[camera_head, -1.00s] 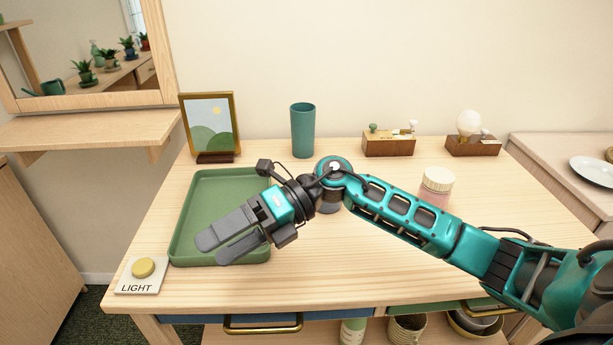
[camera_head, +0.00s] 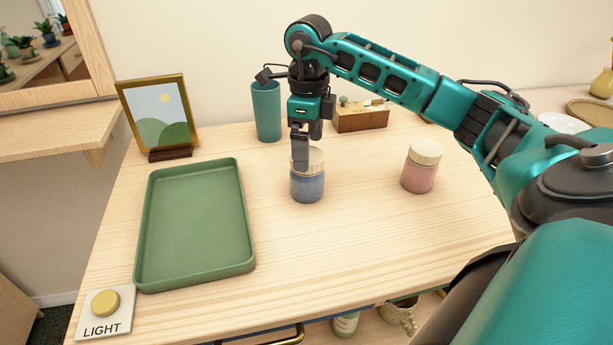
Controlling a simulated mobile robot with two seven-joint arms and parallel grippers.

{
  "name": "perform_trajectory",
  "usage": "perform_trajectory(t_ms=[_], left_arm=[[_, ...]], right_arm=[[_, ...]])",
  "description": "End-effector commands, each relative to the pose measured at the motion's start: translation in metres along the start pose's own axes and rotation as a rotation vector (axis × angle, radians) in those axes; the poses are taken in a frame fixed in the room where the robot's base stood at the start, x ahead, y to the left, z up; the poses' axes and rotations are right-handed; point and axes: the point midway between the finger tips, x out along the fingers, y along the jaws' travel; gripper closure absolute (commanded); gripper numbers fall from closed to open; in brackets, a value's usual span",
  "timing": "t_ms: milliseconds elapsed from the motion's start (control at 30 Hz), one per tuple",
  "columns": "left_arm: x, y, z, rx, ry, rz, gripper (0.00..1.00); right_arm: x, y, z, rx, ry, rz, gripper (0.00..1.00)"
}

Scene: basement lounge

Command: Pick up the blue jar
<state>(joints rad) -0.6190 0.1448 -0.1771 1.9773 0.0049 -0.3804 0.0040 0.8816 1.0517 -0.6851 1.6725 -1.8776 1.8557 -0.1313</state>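The blue jar (camera_head: 307,189) stands upright on the wooden table, right of the green tray, with a cream lid. My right gripper (camera_head: 301,160) points straight down at the jar's lid. One finger shows in front of the lid and covers its left part. The other finger is hidden, so I cannot tell whether the fingers touch the lid or are closed on it. My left gripper is out of view.
A pink jar (camera_head: 420,168) stands to the right. The green tray (camera_head: 246,224), a framed picture (camera_head: 159,115) and a light button (camera_head: 105,304) are on the left. The table front is clear.

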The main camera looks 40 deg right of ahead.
Motion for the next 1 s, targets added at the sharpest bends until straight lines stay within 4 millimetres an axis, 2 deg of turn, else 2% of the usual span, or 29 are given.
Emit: perform_trajectory(t_ms=[167,400,500,767,1000], left_arm=[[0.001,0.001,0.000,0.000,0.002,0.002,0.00],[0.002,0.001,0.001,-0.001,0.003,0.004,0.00],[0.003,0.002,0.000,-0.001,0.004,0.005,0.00],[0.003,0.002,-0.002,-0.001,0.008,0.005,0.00],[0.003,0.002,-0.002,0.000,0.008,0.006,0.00]], right_arm=[[0.013,0.001,0.000,-0.001,0.000,0.001,0.00],[0.049,0.002,0.001,0.000,0.001,0.003,0.00],[0.058,0.002,0.001,0.000,-0.001,0.001,0.00],[0.060,0.002,0.001,-0.001,-0.002,0.001,0.00],[0.060,0.002,0.001,-0.001,-0.002,0.001,0.22]])
